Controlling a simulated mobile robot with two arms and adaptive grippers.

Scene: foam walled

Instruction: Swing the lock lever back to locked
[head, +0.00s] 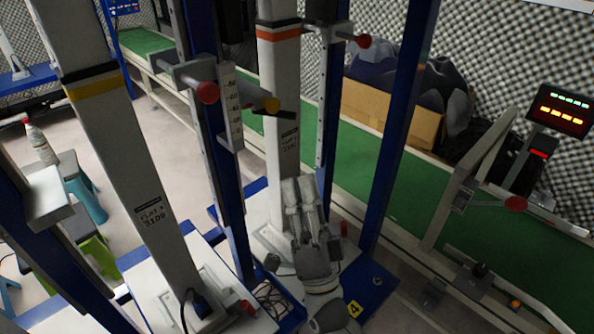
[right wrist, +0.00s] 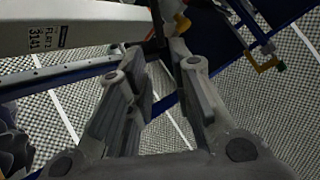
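Several levers show in the head view, and I cannot tell for sure which is the lock lever. One with a red knob (head: 207,92) sticks out of the near blue post. Another red knob (head: 364,41) sits on the farther post. My right gripper (head: 299,183) is below these, in front of the far white column, its fingers apart. In the right wrist view, the gripper (right wrist: 156,52) has a gap between its fingers, with dark parts beyond. My left gripper is not in view.
White columns (head: 135,165) and blue posts (head: 395,130) stand close around the right arm. A green conveyor (head: 370,165) runs behind, with a cardboard box (head: 385,108) beyond it. Another red-knobbed lever (head: 515,204) is at the right. Loose cables lie on the base.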

